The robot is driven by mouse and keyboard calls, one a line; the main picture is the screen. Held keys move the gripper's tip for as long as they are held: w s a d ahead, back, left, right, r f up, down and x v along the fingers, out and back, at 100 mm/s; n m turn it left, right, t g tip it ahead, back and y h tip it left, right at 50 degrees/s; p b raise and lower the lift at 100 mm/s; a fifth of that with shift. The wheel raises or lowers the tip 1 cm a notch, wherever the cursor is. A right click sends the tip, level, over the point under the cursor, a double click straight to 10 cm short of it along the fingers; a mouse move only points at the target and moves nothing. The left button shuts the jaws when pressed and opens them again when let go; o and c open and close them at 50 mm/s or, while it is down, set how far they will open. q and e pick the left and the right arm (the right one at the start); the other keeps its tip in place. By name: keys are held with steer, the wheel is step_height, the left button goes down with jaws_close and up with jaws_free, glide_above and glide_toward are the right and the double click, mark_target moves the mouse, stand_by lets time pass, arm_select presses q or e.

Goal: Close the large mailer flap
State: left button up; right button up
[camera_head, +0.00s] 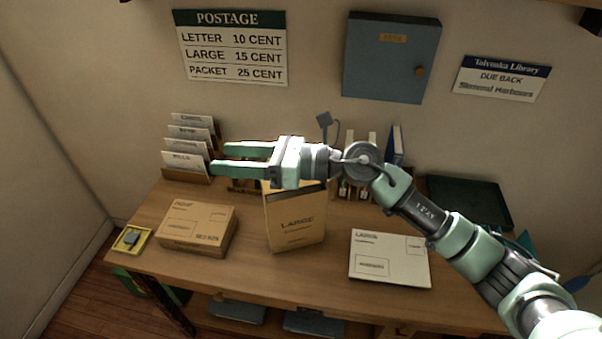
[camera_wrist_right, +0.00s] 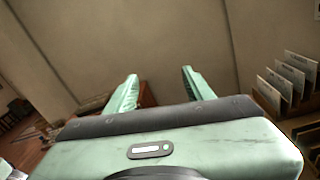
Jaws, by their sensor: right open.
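The large mailer (camera_head: 296,222) is a tan, upright packet marked LARGE, standing on the middle of the desk. Its top edge is partly hidden behind my right gripper, so I cannot tell how its flap lies. My right gripper (camera_head: 240,159) is above and to the left of the mailer in the head view, with its fingers pointing left. Its two green fingers are apart with nothing between them. In the right wrist view the fingers (camera_wrist_right: 160,92) are also apart and empty, and the mailer does not show. My left gripper is not in view.
A tan box (camera_head: 197,228) lies left of the mailer, and a white LARGE envelope (camera_head: 390,259) lies right. A letter rack (camera_head: 187,174) stands behind the box. A small yellow tray (camera_head: 146,243) is at the left edge. A dark green tray (camera_head: 470,199) is at the back right.

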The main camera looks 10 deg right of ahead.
step_height(320, 180, down, 3)
steer(key=w+d+n+g+h, duration=0.1)
steer(key=d+n+g+h, duration=0.1)
steer(key=d+n+h, duration=0.15)
steer(key=n+h, duration=0.4)
steer(key=h, duration=0.5)
glide_toward(302, 183)
steer(key=shift+t+y, duration=0.25)
steer(key=shift+t, duration=0.15)
steer(key=p+x, duration=0.2)
steer(key=x, duration=0.1)
steer(key=p+x, duration=0.1)
steer(key=x, duration=0.2)
steer(key=shift+a+p, duration=0.4)
steer(key=shift+a, duration=0.1)
steer(key=shift+w+a+f, duration=0.15)
steer(key=shift+a+f, duration=0.05)
steer(key=shift+f, duration=0.4)
steer(key=shift+c, duration=0.3)
